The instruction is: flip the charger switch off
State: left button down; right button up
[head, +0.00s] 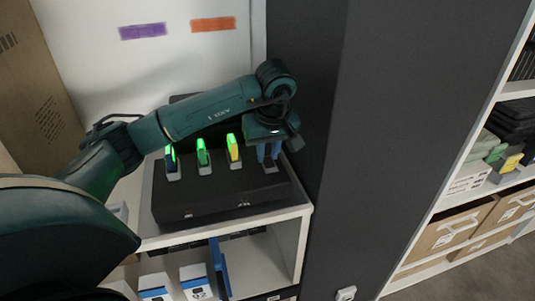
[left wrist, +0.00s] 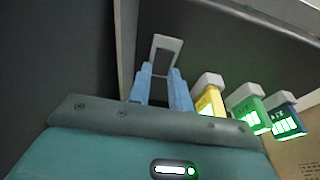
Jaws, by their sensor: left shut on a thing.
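The black charger box (head: 218,198) sits on a white shelf in the head view. Three lit batteries stand upright in its grey sockets: a dark blue one (head: 171,158), a green one (head: 202,154) and a yellow one (head: 233,148). My left gripper (head: 268,151) reaches down at the charger's right end, its light blue fingers at the fourth grey socket (head: 270,166), where no battery shows. In the left wrist view, the fingers (left wrist: 160,71) are shut on the grey frame of this socket (left wrist: 166,43). I cannot make out a separate switch. My right gripper is out of view.
A dark grey upright panel (head: 375,110) stands close to the right of my left gripper. White-and-blue boxes (head: 194,280) and an upright blue item (head: 218,267) are on the shelf below. A rack with cartons (head: 448,232) stands at far right.

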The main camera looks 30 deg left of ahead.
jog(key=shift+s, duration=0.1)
pick_arm(q)
jog(key=c, duration=1.3)
grip_release()
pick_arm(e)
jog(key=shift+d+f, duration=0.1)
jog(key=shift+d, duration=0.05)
pick_arm(q)
jog(key=shift+r, duration=0.1)
jog(key=p+v, duration=0.1)
jog(key=v, duration=1.2)
jog(key=shift+s+p, duration=0.15)
jog(key=shift+p, duration=0.15)
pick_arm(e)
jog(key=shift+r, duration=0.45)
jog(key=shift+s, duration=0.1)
